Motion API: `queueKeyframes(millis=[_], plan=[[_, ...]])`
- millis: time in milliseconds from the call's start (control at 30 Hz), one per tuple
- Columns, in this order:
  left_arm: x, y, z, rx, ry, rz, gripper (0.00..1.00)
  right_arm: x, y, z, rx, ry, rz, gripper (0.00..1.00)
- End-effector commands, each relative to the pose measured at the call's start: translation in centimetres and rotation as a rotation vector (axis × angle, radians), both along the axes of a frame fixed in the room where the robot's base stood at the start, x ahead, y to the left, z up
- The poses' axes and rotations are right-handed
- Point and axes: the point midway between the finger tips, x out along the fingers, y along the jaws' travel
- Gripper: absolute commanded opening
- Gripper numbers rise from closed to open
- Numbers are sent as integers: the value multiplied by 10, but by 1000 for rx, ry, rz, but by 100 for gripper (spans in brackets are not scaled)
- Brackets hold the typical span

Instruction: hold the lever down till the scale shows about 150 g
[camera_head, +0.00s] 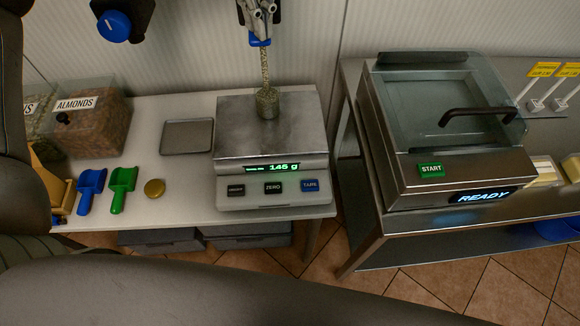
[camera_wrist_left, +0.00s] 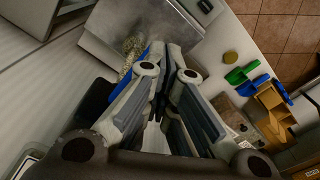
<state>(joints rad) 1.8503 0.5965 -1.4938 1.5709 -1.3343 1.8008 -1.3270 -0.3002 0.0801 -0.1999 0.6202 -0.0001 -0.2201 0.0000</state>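The scale (camera_head: 230,140) stands on the counter, and its green display (camera_head: 271,168) reads about 145 g; the last digit is small. A small cup (camera_head: 267,107) stands on its steel plate. A stream of pale green grains (camera_head: 265,70) falls into the cup from above. My left gripper (camera_head: 261,14) is at the top of the head view, against the blue lever (camera_head: 260,42). In the left wrist view my left gripper (camera_wrist_left: 166,48) has its fingertips together, with the blue lever (camera_wrist_left: 126,80) beside them. The contact is partly hidden. My right gripper is not visible.
A second dispenser with a blue knob (camera_head: 113,26) hangs at upper left. An almond bin (camera_head: 95,125), blue scoop (camera_head: 91,188), green scoop (camera_head: 122,188), brass disc (camera_head: 154,188) and metal tray (camera_head: 188,136) are left of the scale. A sealing machine (camera_head: 440,120) stands right.

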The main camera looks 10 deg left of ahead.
Motion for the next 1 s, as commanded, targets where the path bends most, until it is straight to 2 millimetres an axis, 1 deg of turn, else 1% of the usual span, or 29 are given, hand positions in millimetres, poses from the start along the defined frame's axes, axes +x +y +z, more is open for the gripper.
queueKeyframes(millis=[200,300,367,600,667,733,1000], plan=[[0,0,-1,1,1,0,0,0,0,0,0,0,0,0],[0,0,6,1,1,0,0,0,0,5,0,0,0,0],[0,0,15,1,1,0,0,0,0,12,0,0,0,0],[0,-1,67,-1,-1,0,0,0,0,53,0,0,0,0],[0,0,75,1,1,0,0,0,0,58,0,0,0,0],[0,0,77,1,1,0,0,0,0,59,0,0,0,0],[0,0,75,1,1,0,0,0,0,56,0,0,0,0]])
